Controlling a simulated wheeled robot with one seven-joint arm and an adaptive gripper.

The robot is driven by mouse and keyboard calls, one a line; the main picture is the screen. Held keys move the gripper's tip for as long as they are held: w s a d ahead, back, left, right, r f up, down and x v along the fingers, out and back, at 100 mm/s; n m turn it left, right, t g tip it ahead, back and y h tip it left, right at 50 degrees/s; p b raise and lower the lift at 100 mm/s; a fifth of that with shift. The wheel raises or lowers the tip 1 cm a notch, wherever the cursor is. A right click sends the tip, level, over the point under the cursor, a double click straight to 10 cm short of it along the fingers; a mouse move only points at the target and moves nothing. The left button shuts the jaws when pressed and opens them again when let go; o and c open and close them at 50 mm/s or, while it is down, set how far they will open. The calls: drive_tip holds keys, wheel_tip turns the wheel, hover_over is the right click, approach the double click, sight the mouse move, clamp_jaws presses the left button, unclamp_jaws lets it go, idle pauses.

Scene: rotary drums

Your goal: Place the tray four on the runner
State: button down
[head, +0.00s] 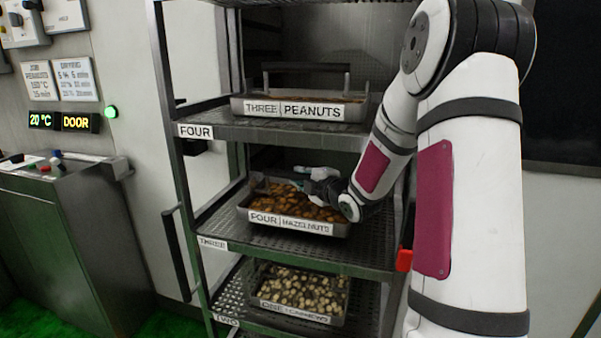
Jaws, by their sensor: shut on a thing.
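The metal tray four (341,230), labelled "FOUR HAZELNUTS" and full of brown nuts, is at the rack level marked "THREE" (213,243). It looks slightly skewed on or just above the perforated shelf (290,248); I cannot tell whether it touches. My gripper (308,178) reaches in from the right over the tray's back part and is shut on it, seemingly at its handle. The grip point is small and partly hidden by my gripper and arm. No separate runner can be made out.
Tray three (240,106), with peanuts and a raised handle, sits above at the level marked "FOUR". Tray one (345,318), with cashews, sits below at "TWO". Rack posts (172,150) stand close beside the trays. A control console (75,215) is at left.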

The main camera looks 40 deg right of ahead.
drive_tip(key=shift+f, duration=0.7)
drive_tip(key=shift+f, duration=0.15)
drive_tip(key=c, duration=1.5)
unclamp_jaws()
drive_tip(key=shift+f, duration=0.1)
drive_tip(key=shift+o, duration=0.2)
drive_tip(key=shift+r, duration=0.2)
drive_tip(key=s+a+r, duration=0.1)
drive_tip(key=s+r, duration=0.1)
drive_tip(key=s, duration=1)
drive_tip(key=s+a+r+m+g, duration=0.1)
drive_tip(key=s+a+m+g, duration=0.5)
drive_tip(key=s+a, duration=0.6)
drive_tip(key=s+a+r+m+g+y, duration=0.1)
drive_tip(key=s+a+m+g, duration=0.5)
drive_tip(key=s+a+m, duration=0.3)
drive_tip(key=s+a, duration=0.3)
drive_tip(key=a, duration=0.1)
drive_tip(key=shift+s+a+r, duration=0.15)
drive_tip(key=shift+s+r, duration=0.15)
